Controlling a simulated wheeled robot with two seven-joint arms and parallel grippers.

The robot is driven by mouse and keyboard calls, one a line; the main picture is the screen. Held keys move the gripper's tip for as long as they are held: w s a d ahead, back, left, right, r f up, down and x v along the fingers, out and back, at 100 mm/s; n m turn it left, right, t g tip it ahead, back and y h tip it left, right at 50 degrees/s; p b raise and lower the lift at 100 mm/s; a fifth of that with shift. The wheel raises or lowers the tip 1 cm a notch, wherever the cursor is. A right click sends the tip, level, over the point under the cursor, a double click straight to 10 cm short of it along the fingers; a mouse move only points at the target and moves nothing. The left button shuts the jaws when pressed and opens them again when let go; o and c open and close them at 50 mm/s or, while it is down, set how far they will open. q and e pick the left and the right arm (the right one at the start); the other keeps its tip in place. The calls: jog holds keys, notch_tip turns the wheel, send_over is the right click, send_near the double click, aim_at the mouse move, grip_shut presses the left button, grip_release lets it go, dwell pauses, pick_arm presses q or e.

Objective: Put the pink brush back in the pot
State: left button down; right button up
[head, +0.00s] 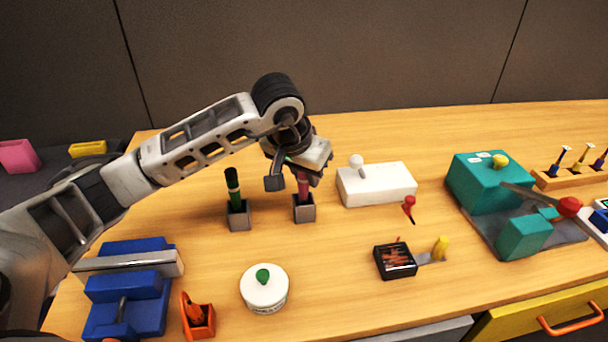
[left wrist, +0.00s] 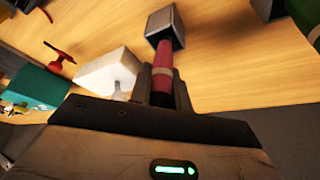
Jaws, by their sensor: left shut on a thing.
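The pink brush (head: 303,184) stands roughly upright at the mouth of a small grey square pot (head: 305,214) in the middle of the table. My left gripper (head: 301,174) is above that pot, shut on the upper part of the brush. In the left wrist view the brush (left wrist: 163,60) runs from between the fingers (left wrist: 161,84) to the pot (left wrist: 168,27). Its lower end meets the pot's opening; how deep it sits is hidden. My right gripper is in neither view.
A second grey pot (head: 239,220) with a green-and-black brush (head: 233,186) stands just left. A white box with a ball-topped lever (head: 377,186) is close on the right. A white round jar (head: 264,289) and a black tray (head: 395,261) are nearer the front.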

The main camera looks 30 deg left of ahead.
pick_arm(q)
jog(key=shift+f+b, duration=0.25)
jog(key=shift+b, duration=0.05)
jog(key=c, duration=1.3)
grip_release()
jog(key=shift+r, duration=0.1)
jog(key=shift+r, duration=0.1)
jog(key=shift+r+p, duration=0.3)
jog(key=shift+p, duration=0.1)
jog(key=v, duration=1.1)
jog(key=shift+s+r, duration=0.15)
jog(key=shift+r, duration=0.15)
